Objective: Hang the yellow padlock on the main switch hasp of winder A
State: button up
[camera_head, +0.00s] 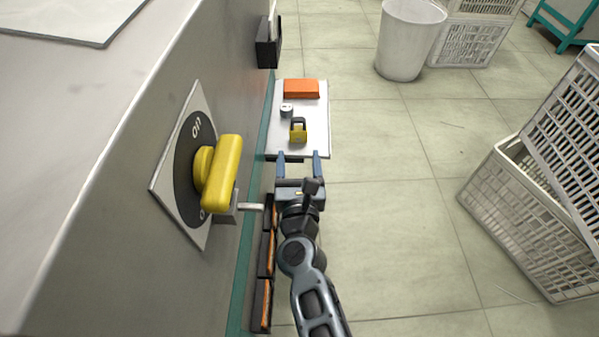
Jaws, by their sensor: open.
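The yellow padlock (298,133) has a dark shackle and lies on a white shelf (314,148) beside the machine. My gripper (298,155) is open and empty, its two blue fingers pointing at the padlock from the shelf's near edge. I cannot tell its height above the shelf. The main switch (222,174) is a yellow handle on a dark round plate with "ON" lettering, on the machine's side at left. A grey metal bracket with a pale pin (250,207), seemingly the hasp, sticks out below the handle. Nothing hangs on the visible part of it.
On the shelf lie an orange block (301,89) and a small grey cylinder (287,111). A black holder (267,50) is on the machine wall. A white bin (408,38) and white crates (525,215) stand on the tiled floor at right. The middle floor is clear.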

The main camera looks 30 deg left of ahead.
aim_at(298, 138)
jog(key=shift+b+x, duration=1.1)
jog(key=shift+x, duration=1.7)
jog(key=c, duration=1.1)
notch_tip(298, 138, up, 5)
jog(key=p, duration=0.5)
jog(key=shift+r, duration=0.1)
